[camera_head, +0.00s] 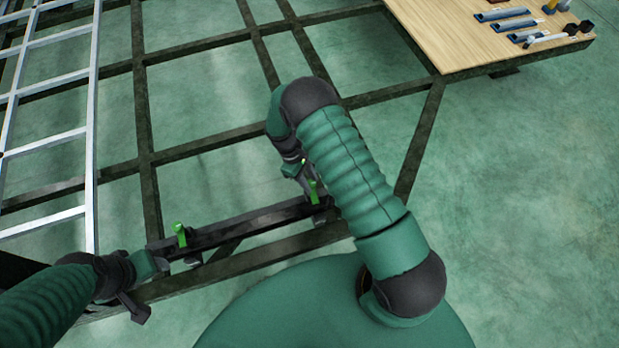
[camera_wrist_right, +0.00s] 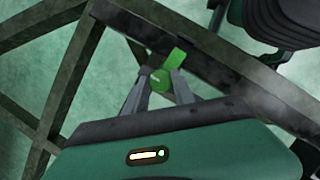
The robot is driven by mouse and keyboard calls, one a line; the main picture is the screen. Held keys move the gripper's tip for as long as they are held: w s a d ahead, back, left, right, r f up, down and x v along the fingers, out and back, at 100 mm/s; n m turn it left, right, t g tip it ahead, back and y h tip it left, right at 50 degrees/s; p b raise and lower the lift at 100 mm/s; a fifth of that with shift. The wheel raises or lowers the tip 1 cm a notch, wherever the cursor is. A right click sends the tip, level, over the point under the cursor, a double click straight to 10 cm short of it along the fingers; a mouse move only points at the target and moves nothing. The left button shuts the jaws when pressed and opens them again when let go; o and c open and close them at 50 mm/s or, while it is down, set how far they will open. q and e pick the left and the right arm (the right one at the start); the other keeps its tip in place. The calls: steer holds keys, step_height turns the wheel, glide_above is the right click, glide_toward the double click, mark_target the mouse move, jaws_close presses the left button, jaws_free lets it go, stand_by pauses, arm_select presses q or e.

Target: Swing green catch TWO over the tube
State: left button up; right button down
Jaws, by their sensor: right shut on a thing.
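Two green catches sit along a dark tube (camera_head: 245,228) on the near rail of the chassis frame: a left catch (camera_head: 180,235) and a right catch (camera_head: 313,190). I cannot read which is numbered two. My right gripper (camera_head: 304,178) is at the right catch. In the right wrist view my right gripper (camera_wrist_right: 160,86) has its two grey fingers around the green catch's rounded end (camera_wrist_right: 159,79), shut on it; its flat green tab (camera_wrist_right: 176,58) sticks up beyond, against the dark beam. My left gripper (camera_head: 155,262) is by the tube's left end; its fingers are not clear.
A dark chassis frame (camera_head: 145,130) of crossing beams stands over a green floor. A pale ladder-like metal frame (camera_head: 92,120) lies at the left. A wooden board (camera_head: 460,45) with several tools is at the upper right. The floor at the right is clear.

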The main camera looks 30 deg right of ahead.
steer(key=shift+w+n, duration=0.1)
steer(key=shift+n, duration=0.2)
stand_by(0.4)
steer(key=c, duration=1.1)
jaws_free()
steer(key=shift+r, duration=0.1)
steer(key=p+v, duration=0.2)
steer(key=v, duration=1.4)
steer(key=shift+a+r+p, duration=0.25)
steer(key=shift+r+p, duration=0.05)
